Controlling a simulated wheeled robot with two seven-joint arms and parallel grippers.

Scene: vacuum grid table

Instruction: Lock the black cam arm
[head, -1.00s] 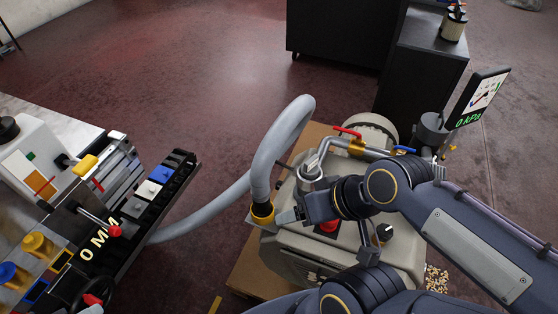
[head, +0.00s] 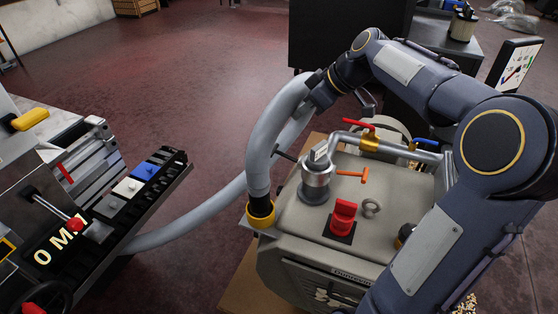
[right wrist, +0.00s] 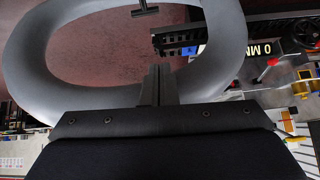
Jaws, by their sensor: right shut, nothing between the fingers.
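The black cam arm (head: 286,155) sticks out to the left from the silver coupling (head: 316,180) on top of the grey pump, close behind the hose. An orange cam arm (head: 352,175) sticks out on the coupling's right side. My right gripper (head: 314,88) is up at the top of the hose loop, above and apart from the coupling; the hose partly hides its fingers. In the right wrist view its fingers (right wrist: 158,85) are shut with nothing between them, and the grey hose curves around them. My left gripper is not in view.
The grey hose (head: 262,150) arches up from a yellow collar (head: 260,212) beside the pump (head: 300,245). A red knob (head: 343,215), a red valve handle (head: 360,124) and a pipe stand near the coupling. A rack (head: 130,190) with a red-tipped lever is at left.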

